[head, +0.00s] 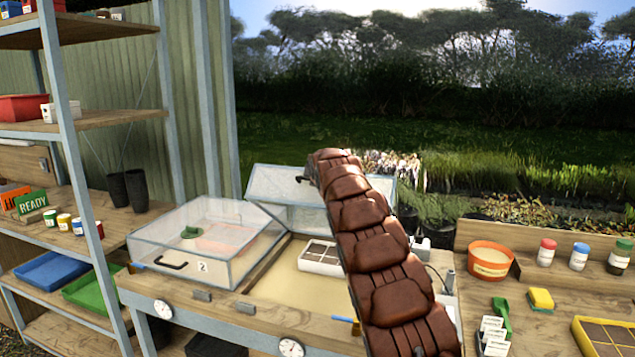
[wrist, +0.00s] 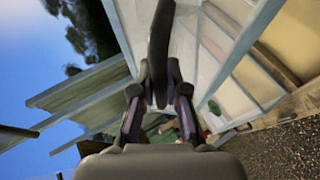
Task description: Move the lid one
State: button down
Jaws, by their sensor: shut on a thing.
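A clear lid (head: 275,188) with a pale frame stands raised and tilted at the back of the right half of the wooden cold frame (head: 245,317). No number shows on it. My arm covers its right part and hides my gripper in the head view. In the wrist view my gripper (wrist: 160,85) is shut on a dark curved handle (wrist: 160,45), with clear panes and pale frame bars (wrist: 235,62) close to its right. A second clear lid (head: 203,268), marked 2 and with a black handle, lies closed over the left half.
A white tray (head: 318,250) stands on the pale bed under the raised lid. A shelf rack (head: 82,165) stands at left. The right bench holds an orange pot (head: 490,264), bottles, a yellow sponge (head: 541,298) and a yellow tray (head: 578,338).

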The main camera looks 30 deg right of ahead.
jog(key=c, duration=1.2)
grip_release()
jog(key=shift+v, duration=6)
